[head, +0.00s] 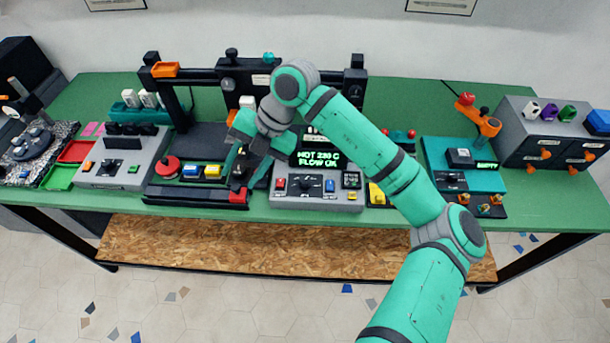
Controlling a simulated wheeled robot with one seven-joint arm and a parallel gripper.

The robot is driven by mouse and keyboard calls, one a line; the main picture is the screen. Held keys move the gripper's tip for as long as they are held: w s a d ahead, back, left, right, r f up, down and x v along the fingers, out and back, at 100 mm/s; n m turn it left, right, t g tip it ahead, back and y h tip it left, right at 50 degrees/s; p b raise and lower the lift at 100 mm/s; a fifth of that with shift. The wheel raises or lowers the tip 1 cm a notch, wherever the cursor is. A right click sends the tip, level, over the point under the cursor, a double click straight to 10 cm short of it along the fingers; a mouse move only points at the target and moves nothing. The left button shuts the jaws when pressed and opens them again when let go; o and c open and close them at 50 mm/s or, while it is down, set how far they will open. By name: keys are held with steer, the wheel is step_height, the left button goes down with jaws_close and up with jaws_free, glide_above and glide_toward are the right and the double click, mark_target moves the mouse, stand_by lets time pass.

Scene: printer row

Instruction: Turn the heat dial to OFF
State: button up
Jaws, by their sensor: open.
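The heat dial (305,184) appears to be the dark knob in the middle of a grey control box (318,203), near the front of the green table. A small screen (318,159) behind it reads "HOT 230 C FLOW OK". The dial's pointer is too small to read. My gripper (241,180) is open and points down, left of the grey box and apart from the dial. It hangs over the right front part of a black printer base, and nothing shows between its fingers. My forearm passes over the right side of the box and hides part of what stands behind.
A black printer frame (190,73) rises behind my gripper. A red button (168,166) and blue and yellow keys are at its left. A red block (239,196) lies under my gripper. A teal box (470,181) and grey drawers (540,150) stand at the right.

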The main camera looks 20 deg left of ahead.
mark_target(305, 181)
steer(key=w+d+r+m+t+h, duration=0.1)
steer(key=w+d+m+t+h, duration=0.3)
steer(key=w+d, duration=0.7)
steer(key=shift+n+h, duration=0.5)
steer(key=shift+h, duration=0.1)
steer(key=f, duration=0.7)
steer(key=s+f, duration=0.1)
steer(key=f, duration=0.2)
steer(key=shift+s+d+f, duration=0.1)
steer(key=shift+d+f, duration=0.2)
steer(key=shift+d, duration=0.1)
steer(key=shift+c, duration=0.5)
steer(key=c, duration=0.9)
